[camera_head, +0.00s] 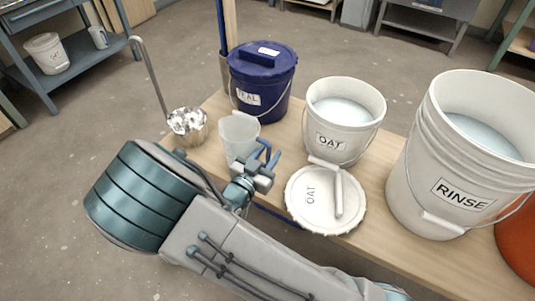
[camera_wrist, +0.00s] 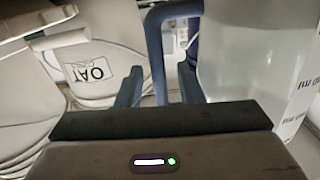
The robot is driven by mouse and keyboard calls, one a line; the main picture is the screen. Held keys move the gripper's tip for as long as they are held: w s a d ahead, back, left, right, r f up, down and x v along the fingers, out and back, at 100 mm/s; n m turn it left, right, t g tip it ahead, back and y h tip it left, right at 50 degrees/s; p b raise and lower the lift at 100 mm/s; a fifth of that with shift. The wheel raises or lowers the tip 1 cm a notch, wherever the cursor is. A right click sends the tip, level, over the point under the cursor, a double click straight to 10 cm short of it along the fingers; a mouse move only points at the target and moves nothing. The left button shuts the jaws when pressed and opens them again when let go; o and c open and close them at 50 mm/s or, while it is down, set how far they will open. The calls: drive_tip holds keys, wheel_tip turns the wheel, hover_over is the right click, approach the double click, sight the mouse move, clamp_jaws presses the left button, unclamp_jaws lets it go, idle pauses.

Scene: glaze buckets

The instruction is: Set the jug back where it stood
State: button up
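The translucent jug (camera_head: 238,136) is near the front left edge of the wooden table, in front of the teal bucket. Its base is partly hidden, so I cannot tell for sure whether it touches the table. My gripper (camera_head: 264,158) is just right of it, on its handle side. In the wrist view, the jug's clear wall (camera_wrist: 250,70) fills the right side. The blue handle (camera_wrist: 155,55) runs down between the two blue fingers of my gripper (camera_wrist: 158,90). The fingers are apart, with a gap beside the handle, and do not look closed on it.
The teal-labelled blue bucket (camera_head: 262,85), white oat bucket (camera_head: 343,120) and large rinse bucket (camera_head: 462,160) stand on the table (camera_head: 397,153). An oat lid (camera_head: 312,211) lies at the front. A metal container with a crumpled-looking top (camera_head: 187,125) is at left. A shelf (camera_head: 85,65) stands behind.

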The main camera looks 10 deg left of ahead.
drive_tip(key=p+v, duration=0.3)
drive_tip(key=v, duration=0.9)
